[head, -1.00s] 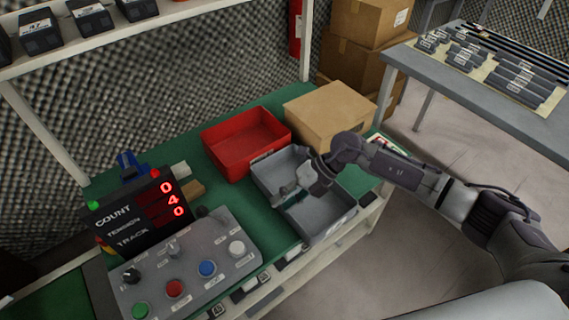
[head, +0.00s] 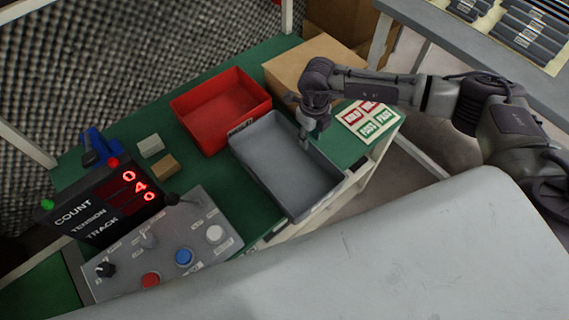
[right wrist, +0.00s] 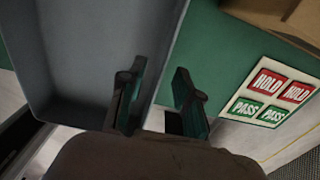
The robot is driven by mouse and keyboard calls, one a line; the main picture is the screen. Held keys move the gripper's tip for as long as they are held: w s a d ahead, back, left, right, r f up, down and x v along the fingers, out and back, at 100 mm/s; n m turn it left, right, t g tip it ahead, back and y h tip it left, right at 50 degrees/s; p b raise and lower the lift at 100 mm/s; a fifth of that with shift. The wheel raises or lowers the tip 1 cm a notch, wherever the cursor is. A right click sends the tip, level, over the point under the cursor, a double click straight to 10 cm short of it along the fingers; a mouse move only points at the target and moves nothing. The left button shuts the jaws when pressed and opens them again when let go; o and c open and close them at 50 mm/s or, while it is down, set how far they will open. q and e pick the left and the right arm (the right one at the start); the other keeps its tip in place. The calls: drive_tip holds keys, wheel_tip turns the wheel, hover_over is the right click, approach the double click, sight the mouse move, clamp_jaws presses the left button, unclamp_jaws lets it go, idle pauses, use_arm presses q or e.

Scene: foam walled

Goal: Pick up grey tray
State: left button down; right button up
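The grey tray (head: 286,168) is an empty open box on the green worktop, beside a red tray. My right gripper (head: 312,130) is at its far right rim, pointing down. In the right wrist view the grey tray (right wrist: 90,45) fills the left side. There my right gripper (right wrist: 160,100) is open, with one finger on the inner side of the tray's wall and one on the outer side. A gap shows between the wall and the outer finger. My left gripper is not in view.
The red tray (head: 220,108) and a cardboard box (head: 300,66) stand behind the grey tray. A HOLD/PASS card (head: 368,121) lies to its right. A control panel (head: 170,246) and a count display (head: 105,205) are at the left.

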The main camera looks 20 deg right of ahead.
sight(309, 152)
drive_tip(key=shift+d+f, duration=0.2)
drive_tip(key=shift+f, duration=2.55)
clamp_jaws()
drive_tip(key=shift+w+r, duration=0.1)
